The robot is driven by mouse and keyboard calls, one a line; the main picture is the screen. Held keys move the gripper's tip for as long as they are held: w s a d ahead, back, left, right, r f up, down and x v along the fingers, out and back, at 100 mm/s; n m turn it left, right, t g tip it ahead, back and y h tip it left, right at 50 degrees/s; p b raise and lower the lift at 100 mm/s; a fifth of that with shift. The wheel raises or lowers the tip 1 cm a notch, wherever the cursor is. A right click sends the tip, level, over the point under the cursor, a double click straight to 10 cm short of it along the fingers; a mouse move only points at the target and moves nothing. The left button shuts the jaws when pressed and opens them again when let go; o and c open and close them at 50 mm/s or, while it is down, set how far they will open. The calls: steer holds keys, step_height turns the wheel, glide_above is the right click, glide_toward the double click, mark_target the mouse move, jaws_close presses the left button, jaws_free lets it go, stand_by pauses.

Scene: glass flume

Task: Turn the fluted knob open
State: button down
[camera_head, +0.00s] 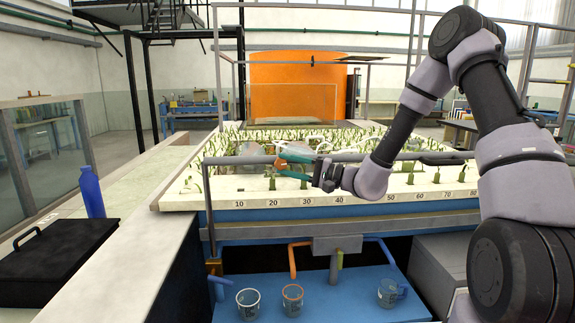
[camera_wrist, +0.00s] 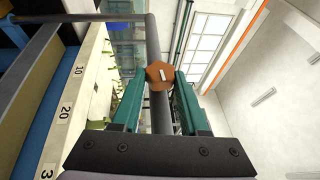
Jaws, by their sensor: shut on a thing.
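The fluted knob (camera_wrist: 158,72) is orange-brown with a lobed rim and a short pale mark on its face, which lies slightly slanted in the wrist view. In the head view a small part of the knob (camera_head: 280,163) shows at the grey rail, left of my wrist. My gripper (camera_head: 287,165) has two teal fingers, one above and one below the knob there. In the wrist view my gripper (camera_wrist: 160,82) has a fingertip on each side of the knob, shut on it. The knob's stem and mounting are not clear.
The grey rail (camera_head: 240,160) runs along the flume's front, above a numbered scale (camera_head: 305,201) and green plants. Beakers (camera_head: 292,300) stand on a blue shelf below. A blue bottle (camera_head: 91,192) and black box (camera_head: 52,262) are at left. The pale ledge (camera_head: 130,250) is mostly clear.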

steer(key=shift+f+m+t+y, duration=0.15)
steer(key=shift+m+t+y, duration=0.15)
steer(key=shift+y, duration=0.2)
steer(key=shift+s+a, duration=0.1)
steer(key=shift+c, duration=2.2)
jaws_free()
steer(key=v, duration=1)
steer(key=shift+d+f, duration=0.2)
steer(key=shift+d, duration=0.15)
